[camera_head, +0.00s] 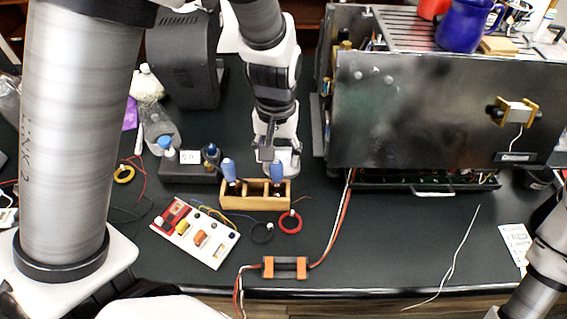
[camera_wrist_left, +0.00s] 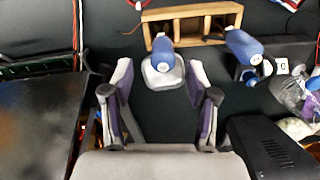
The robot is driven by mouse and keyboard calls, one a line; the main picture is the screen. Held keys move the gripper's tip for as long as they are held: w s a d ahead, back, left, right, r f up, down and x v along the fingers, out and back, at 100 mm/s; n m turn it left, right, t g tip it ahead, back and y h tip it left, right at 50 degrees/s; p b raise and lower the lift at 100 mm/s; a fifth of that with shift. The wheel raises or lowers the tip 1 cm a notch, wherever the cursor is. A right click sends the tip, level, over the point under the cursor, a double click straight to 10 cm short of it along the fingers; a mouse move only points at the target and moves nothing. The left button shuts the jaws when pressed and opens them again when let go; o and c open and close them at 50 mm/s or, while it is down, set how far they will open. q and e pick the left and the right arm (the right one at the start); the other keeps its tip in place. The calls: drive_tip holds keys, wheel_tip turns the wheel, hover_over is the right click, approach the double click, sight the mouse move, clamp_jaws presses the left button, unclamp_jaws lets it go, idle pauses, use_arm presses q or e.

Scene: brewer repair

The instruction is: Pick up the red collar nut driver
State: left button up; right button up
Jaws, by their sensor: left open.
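A wooden rack (camera_head: 254,203) stands mid-table with two blue-handled drivers in it, a left one (camera_head: 229,171) and a right one (camera_head: 277,170). I cannot make out a red collar on either. My left gripper (camera_head: 277,157) is open just behind the rack, close to the right driver. In the left wrist view the open fingers (camera_wrist_left: 160,85) point towards that driver's blue handle (camera_wrist_left: 161,52), which lies in line with the gap, apparently not gripped. The left driver (camera_wrist_left: 242,45) is outside the fingers there. My right gripper is out of view.
A dark block (camera_head: 190,170) with a blue-topped item stands left of the rack. A white parts board (camera_head: 196,233), a red ring (camera_head: 290,222) and a black ring (camera_head: 262,232) lie in front. The brewer's metal panel (camera_head: 430,110) rises to the right.

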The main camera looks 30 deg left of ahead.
sight(276, 163)
use_arm(q)
drive_tip(key=shift+s+a+f+p, duration=0.1)
drive_tip(key=shift+s+f+p, duration=0.2)
drive_tip(key=shift+f, duration=0.25)
drive_tip(key=shift+s+a+f+p, duration=0.1)
drive_tip(key=shift+s+f+p, duration=0.05)
drive_tip(key=shift+f+p, duration=0.3)
drive_tip(key=f, duration=0.1)
drive_tip(key=w+f, duration=0.1)
drive_tip(key=f, duration=0.1)
drive_tip(key=shift+w+f, duration=0.2)
drive_tip(key=shift+w, duration=0.05)
drive_tip(key=shift+s+r, duration=0.15)
drive_tip(key=shift+s, duration=0.05)
drive_tip(key=c, duration=0.4)
drive_tip(key=shift+s, duration=0.2)
drive_tip(key=c, duration=0.5)
drive_tip(key=shift+r, duration=0.1)
clamp_jaws()
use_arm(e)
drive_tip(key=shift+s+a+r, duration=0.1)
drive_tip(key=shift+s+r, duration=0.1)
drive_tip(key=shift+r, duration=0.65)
